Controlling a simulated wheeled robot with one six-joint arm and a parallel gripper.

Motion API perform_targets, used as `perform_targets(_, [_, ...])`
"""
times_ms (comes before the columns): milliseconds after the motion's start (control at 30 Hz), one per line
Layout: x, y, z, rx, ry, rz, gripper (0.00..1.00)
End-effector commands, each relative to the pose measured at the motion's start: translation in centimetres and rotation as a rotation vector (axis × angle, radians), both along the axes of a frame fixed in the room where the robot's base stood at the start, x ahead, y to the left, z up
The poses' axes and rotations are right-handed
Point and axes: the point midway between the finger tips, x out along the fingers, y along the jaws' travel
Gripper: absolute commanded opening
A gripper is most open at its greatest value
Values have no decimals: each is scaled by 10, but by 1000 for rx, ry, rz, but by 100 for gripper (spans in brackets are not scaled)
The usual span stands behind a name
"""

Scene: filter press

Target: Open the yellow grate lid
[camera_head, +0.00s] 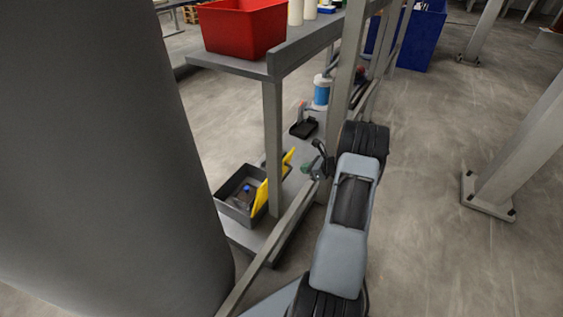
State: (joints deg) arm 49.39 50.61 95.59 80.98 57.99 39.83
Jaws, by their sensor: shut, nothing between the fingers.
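The yellow grate lid (261,198) stands steeply tilted along the right side of a dark grey bin (229,208) on the lower shelf. A table leg crosses in front of the lid and hides its middle. The bin's top is uncovered, and a dark bottle with a blue cap (246,189) shows inside. My gripper (312,166) is shut and empty, to the right of the lid's far end and apart from it. The fingers are small in this view and partly dark against the shelf.
A grey workbench (300,45) stands above the shelf, with a red crate (243,27) on top. A blue and white container (321,90) and a black tray (303,129) are farther back on the shelf. A shelf rail runs close to my gripper.

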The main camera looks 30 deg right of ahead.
Motion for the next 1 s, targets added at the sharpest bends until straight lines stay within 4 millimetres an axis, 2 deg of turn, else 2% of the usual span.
perform_targets(167, [11, 7, -10, 1, 2, 0, 0])
perform_targets(600, [61, 33, -44, -1, 1, 1, 0])
perform_targets(800, [72, 39, -51, 0, 1, 1, 0])
perform_targets(1000, [75, 41, -52, 0, 1, -1, 0])
